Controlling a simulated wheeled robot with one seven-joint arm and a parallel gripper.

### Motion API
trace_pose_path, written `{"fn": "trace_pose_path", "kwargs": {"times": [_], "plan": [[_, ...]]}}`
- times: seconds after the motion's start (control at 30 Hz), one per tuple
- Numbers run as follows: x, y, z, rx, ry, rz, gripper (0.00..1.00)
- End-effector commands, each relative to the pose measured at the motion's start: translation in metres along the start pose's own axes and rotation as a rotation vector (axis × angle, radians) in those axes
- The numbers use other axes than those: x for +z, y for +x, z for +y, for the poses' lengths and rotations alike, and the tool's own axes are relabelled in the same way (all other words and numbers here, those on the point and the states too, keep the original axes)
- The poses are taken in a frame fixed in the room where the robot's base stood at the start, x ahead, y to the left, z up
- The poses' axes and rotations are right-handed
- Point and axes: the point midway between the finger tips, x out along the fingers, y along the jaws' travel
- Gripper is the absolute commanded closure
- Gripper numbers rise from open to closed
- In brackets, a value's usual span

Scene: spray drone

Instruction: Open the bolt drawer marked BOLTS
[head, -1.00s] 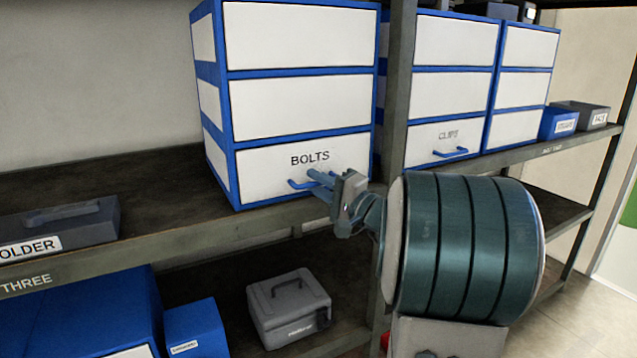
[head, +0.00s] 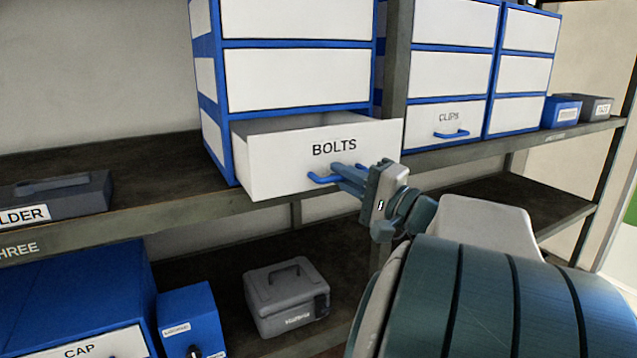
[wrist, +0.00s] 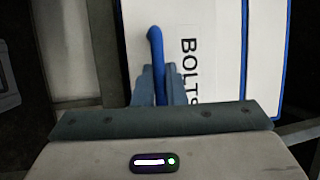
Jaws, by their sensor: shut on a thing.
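The white drawer marked BOLTS (head: 285,170) is the bottom drawer of a blue and white cabinet on the shelf. It stands well out of the cabinet, with its side wall and part of its open top showing. Its blue handle (head: 322,180) is on the front, below the label. My gripper (head: 349,178) is shut on this handle. In the wrist view the blue handle (wrist: 156,55) runs between the two fingers (wrist: 158,88), and the BOLTS label shows beside it. The drawer's contents are hidden.
A drawer marked CLIPS (head: 447,132) is shut to the right, behind a shelf upright (head: 396,70). A dark grey tray (head: 60,195) is at the left on the same shelf. Blue boxes (head: 187,310) and a grey case (head: 287,300) are on the shelf below.

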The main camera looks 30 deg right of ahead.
Motion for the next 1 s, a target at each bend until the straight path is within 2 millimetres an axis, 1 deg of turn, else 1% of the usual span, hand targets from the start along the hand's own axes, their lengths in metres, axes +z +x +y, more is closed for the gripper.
{"fn": "trace_pose_path", "kwargs": {"times": [0.03, 0.1, 0.2, 0.33, 0.5, 0.8, 0.83, 1.0], "plan": [[0.006, -0.012, 0.003, -0.002, -0.004, 0.0, 1.0], [0.011, -0.025, -0.001, 0.0, -0.003, 0.0, 1.0], [0.017, -0.04, -0.005, 0.0, -0.002, -0.001, 1.0], [0.022, -0.051, -0.009, 0.001, 0.0, -0.002, 1.0], [0.025, -0.057, -0.011, 0.002, 0.002, -0.003, 1.0], [0.025, -0.057, -0.012, 0.002, 0.003, -0.004, 1.0], [0.025, -0.057, -0.012, 0.002, 0.002, -0.004, 0.81], [0.025, -0.057, -0.012, 0.002, 0.002, -0.004, 0.81]]}}
